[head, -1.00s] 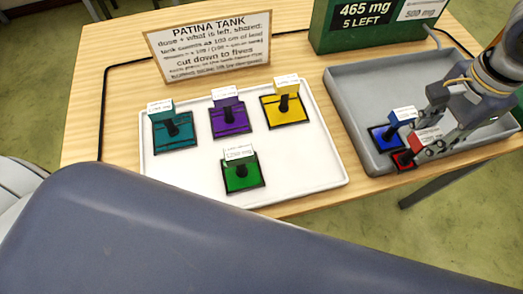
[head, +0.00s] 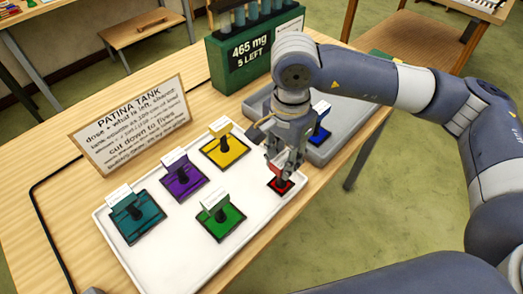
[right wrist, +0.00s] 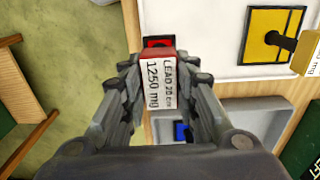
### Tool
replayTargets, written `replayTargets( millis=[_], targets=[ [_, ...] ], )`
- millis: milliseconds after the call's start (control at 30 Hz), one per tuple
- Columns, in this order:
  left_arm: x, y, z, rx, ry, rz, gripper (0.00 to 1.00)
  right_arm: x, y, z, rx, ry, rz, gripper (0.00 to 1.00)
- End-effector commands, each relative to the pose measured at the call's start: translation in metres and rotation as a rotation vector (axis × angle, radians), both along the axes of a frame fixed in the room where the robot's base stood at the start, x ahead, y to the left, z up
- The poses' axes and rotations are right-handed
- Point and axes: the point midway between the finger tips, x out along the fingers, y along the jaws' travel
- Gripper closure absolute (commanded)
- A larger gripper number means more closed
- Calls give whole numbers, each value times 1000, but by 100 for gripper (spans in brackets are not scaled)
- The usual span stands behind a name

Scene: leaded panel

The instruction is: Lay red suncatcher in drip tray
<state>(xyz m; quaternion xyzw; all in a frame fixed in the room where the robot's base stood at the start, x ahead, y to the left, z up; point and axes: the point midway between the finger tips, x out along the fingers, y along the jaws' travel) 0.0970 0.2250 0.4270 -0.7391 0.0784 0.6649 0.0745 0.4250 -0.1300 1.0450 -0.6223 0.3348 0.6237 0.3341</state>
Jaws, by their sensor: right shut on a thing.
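The red suncatcher (head: 281,186) is a small dark-framed red square with a red-backed tag. My right gripper (head: 284,170) is shut on it, at the right end of the white tray (head: 262,220). In the right wrist view its label (right wrist: 160,82) reads "LEAD 20 cm, 1250 mg" between the fingers, with the red square (right wrist: 158,42) beyond. I cannot tell whether the square touches the white surface. The grey walled tray (head: 342,130), which looks like the drip tray, lies behind and right, with the blue suncatcher (head: 320,134) in it. My left gripper is not in view.
Teal (head: 136,218), purple (head: 184,182), yellow (head: 225,150) and green (head: 221,221) suncatchers stand on the white tray. A patina tank sign (head: 130,124) and a green box reading "465 mg, 5 LEFT" (head: 252,52) stand behind. The white tray's front right part is clear.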

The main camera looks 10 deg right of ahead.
Motion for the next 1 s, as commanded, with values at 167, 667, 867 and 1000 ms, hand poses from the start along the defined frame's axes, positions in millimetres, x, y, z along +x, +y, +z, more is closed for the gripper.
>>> replayTargets(
  millis=[167,667,867,1000],
  targets=[
    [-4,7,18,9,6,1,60,30,24,0,-2,3,0,100],
    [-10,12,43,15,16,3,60,46,35,-32,-2,5,-1,100],
    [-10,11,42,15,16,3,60,47,35,-41,-1,-1,-1,100],
    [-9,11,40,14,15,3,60,47,35,-43,-1,-1,-1,100]
  ],
)
